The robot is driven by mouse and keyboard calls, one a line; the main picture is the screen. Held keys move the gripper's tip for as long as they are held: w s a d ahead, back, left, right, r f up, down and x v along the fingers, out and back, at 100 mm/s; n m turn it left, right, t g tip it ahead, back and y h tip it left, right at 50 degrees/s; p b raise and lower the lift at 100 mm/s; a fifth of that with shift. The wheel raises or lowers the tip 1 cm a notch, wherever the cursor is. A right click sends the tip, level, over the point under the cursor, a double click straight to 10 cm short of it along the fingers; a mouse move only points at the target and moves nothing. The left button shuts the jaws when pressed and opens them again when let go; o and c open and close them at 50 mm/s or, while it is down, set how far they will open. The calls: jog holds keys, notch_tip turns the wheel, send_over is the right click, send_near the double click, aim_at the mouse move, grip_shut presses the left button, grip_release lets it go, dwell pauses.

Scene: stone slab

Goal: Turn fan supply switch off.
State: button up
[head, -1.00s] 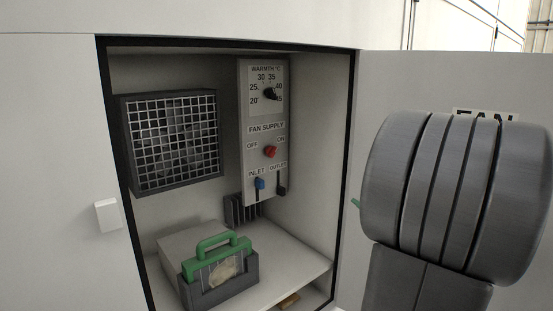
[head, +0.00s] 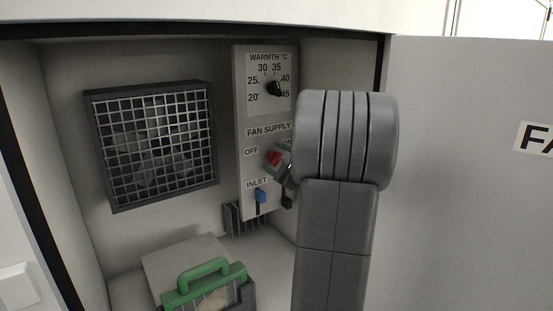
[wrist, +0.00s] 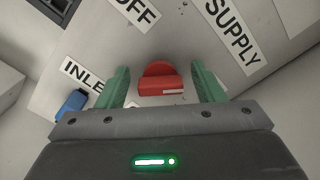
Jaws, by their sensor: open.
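The fan supply switch is a red knob (head: 273,158) on the grey control panel (head: 243,187), below the FAN SUPPLY label and beside the OFF label. The wrist view shows the red knob (wrist: 162,80) between the two green fingers of my gripper (wrist: 161,86). The fingers are open, one on each side, with a visible gap to the knob on both sides. In the head view my gripper (head: 284,164) is at the knob, mostly hidden behind my arm. The ON label is partly covered by my arm.
Above is the warmth dial (head: 273,88). Below are the blue inlet slider (head: 260,196) and a dark outlet slider (head: 287,201) close to my gripper. A fan grille (head: 152,145) is at left. A green-handled box (head: 207,282) stands below. The open door (head: 460,200) is at right.

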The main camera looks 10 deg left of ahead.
jog(key=c, duration=1)
jog(key=shift+f, duration=0.1)
